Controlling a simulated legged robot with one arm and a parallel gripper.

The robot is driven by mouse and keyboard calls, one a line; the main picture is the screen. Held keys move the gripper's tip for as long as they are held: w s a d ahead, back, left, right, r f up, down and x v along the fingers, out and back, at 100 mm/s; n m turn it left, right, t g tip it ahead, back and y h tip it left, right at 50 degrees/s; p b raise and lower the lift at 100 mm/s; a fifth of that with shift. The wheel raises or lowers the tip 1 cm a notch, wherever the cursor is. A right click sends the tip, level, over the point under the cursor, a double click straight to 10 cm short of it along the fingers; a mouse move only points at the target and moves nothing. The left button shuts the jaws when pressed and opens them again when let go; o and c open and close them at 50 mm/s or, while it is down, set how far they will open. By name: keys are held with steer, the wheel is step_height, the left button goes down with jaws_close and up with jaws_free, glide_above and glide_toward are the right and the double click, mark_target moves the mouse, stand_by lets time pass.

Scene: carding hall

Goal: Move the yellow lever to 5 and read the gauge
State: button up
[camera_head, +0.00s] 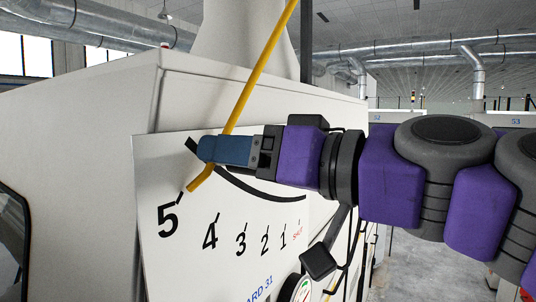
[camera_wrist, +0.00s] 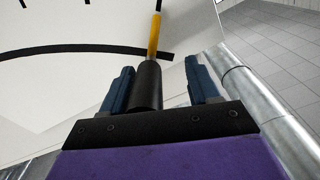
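The yellow lever (camera_head: 257,82) slants from the top of the head view down across a white scale panel (camera_head: 165,262). Its lower tip is beside the tick of the 5. My gripper (camera_head: 222,150) is at the lever's lower part and hides a piece of it. In the wrist view, the lever's yellow part (camera_wrist: 154,35) shows beyond a black cylindrical grip (camera_wrist: 148,86). The grip stands between my blue fingers (camera_wrist: 162,85), with visible gaps, wider on the right. A round gauge (camera_head: 301,291) is cut off at the bottom edge; its reading cannot be told.
The panel carries numbers 5 to 1, a red word at right and a black arc (camera_head: 260,194). It is on a large cream machine (camera_head: 80,125). A dark round-cornered window (camera_head: 12,245) is at left. Open floor (camera_head: 408,265) shows at lower right.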

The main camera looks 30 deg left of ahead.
steer(key=s+d+b, duration=0.1)
steer(key=d+b, duration=0.1)
steer(key=d, duration=1.5)
steer(key=shift+d, duration=0.25)
steer(key=shift+s, duration=0.1)
